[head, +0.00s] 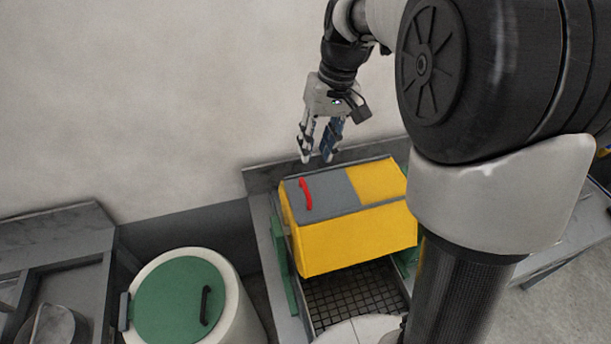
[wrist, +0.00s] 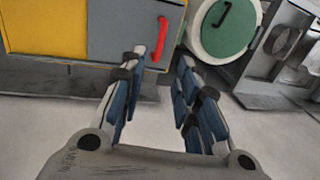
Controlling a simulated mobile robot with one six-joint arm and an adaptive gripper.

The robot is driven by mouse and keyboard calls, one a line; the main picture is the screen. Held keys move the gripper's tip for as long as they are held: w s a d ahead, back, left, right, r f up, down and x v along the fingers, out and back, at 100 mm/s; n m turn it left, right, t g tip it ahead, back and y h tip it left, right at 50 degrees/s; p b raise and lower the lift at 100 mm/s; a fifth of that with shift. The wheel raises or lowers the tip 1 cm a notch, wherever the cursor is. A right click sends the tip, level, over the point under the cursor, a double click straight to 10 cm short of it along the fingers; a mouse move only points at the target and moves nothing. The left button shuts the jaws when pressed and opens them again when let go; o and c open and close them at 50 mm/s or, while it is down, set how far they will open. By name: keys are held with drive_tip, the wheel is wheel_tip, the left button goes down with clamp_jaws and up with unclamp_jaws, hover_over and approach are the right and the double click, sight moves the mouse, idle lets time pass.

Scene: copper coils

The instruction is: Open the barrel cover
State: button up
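The barrel (head: 242,303) is white and round and stands at the lower left of the head view. Its green cover (head: 180,300) lies flat and shut on top, with a black handle (head: 206,305) on its right side and a hinge block at its left edge. In the wrist view the green cover (wrist: 227,27) shows at the top right with its black handle (wrist: 222,12). My gripper (head: 317,158) is open and empty, pointing down above the back edge of the yellow box, up and to the right of the barrel. In the wrist view its fingers (wrist: 158,95) are apart with nothing between them.
A yellow and grey box (head: 355,238) with a red handle (head: 306,194) sits on a machine with a dark grid (head: 352,298), right of the barrel. A grey metal bench (head: 60,245) stands at the left. A plain wall is behind. The space above the barrel is clear.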

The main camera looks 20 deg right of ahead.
sight(306, 186)
drive_tip(key=f, duration=0.3)
drive_tip(key=a+f, duration=0.1)
drive_tip(key=f, duration=0.2)
drive_tip(key=a+f, duration=0.1)
drive_tip(key=f, duration=0.3)
clamp_jaws()
idle(0.5)
